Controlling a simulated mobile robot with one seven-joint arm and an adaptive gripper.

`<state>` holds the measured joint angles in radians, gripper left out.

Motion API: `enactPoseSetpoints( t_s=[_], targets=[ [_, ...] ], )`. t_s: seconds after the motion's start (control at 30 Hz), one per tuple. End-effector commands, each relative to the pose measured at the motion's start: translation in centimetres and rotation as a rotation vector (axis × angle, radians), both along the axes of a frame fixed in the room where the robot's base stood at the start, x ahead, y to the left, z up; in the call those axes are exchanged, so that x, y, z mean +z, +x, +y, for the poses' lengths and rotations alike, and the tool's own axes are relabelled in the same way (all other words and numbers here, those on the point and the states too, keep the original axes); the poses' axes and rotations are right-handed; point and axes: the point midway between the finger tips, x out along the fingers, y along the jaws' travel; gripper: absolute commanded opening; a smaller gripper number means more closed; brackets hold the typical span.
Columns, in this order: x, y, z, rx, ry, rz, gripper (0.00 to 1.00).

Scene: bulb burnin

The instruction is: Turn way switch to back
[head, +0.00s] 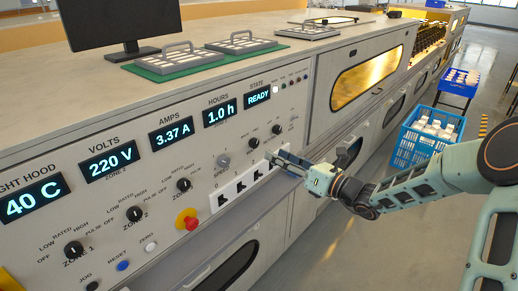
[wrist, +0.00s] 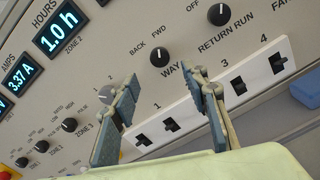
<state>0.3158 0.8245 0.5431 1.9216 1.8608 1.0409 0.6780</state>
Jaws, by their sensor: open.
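The way switch is a black round knob (wrist: 160,56) on the sloped grey panel, with BACK and FWD printed beside it and WAY below it in the wrist view. I cannot tell surely which mark its pointer faces. In the head view the knob (head: 254,142) sits just up and left of my gripper. My gripper (wrist: 163,78) is open and empty, with its two fingers apart. In the wrist view the knob shows between and just beyond the fingertips. In the head view my gripper (head: 275,156) is close to the panel; contact cannot be told.
The return run knob (wrist: 219,14) is up and right of the way switch. A grey speed knob (wrist: 106,94) is by the left finger. A white strip of numbered rocker switches (wrist: 262,72) runs below.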

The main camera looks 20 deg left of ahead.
Motion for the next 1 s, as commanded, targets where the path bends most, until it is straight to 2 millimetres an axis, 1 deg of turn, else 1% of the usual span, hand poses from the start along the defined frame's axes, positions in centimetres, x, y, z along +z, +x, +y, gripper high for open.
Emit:
enactPoseSetpoints(
  t_s=[0.03, 0.2, 0.3, 0.43, 0.6, 0.83, 0.87, 1.0],
  targets=[
    [-0.1, 0.3, 1.0, 0.003, 0.001, -0.001, 0.41],
    [-0.1, 1.6, 4.2, 0.004, 0.0, -0.003, 0.41],
    [0.0, 2.2, 5.7, 0.004, -0.001, -0.003, 0.41],
    [-0.1, 2.9, 7.1, 0.002, -0.001, -0.003, 0.41],
    [0.0, 3.2, 7.8, 0.001, -0.002, -0.003, 0.41],
    [0.0, 3.3, 7.9, 0.001, -0.002, -0.004, 0.41],
    [0.0, 3.3, 7.9, 0.001, -0.002, -0.004, 0.4],
    [0.0, 3.2, 7.9, 0.0, -0.003, -0.004, 0.25]
  ],
)
